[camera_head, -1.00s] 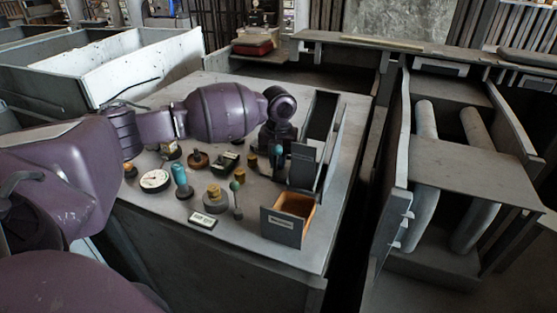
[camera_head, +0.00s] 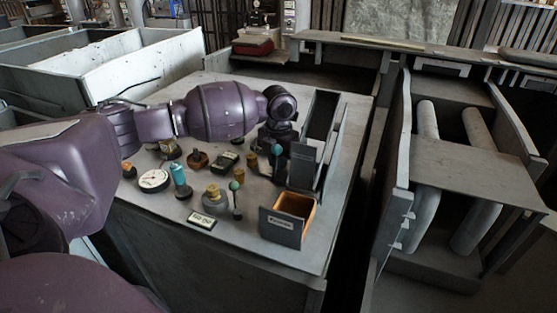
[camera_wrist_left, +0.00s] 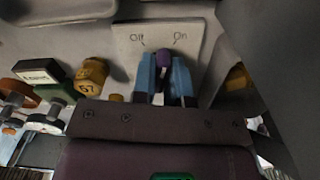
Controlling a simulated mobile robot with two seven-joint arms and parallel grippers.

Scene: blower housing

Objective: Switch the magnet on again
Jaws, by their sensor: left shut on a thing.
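In the left wrist view a pale plate (camera_wrist_left: 125,50) carries the words "Off" on the left and "On" on the right. A small purple knob (camera_wrist_left: 163,55) stands between the two words. My left gripper (camera_wrist_left: 164,78) has its two blue fingers on either side of the knob and is shut on it. The knob's lower part is hidden by the fingers. In the head view my left gripper (camera_head: 279,150) is low over the table, in front of the tall grey boxes; the plate and knob cannot be made out there. My right gripper is not in view.
On the grey table (camera_head: 150,215) stand a round dial (camera_head: 153,180), a teal cylinder (camera_head: 180,178), a brass weight (camera_head: 213,194), a teal-topped stick (camera_head: 236,187) and an open orange-lined box (camera_head: 293,205). Tall grey boxes (camera_head: 305,163) stand close right of the gripper.

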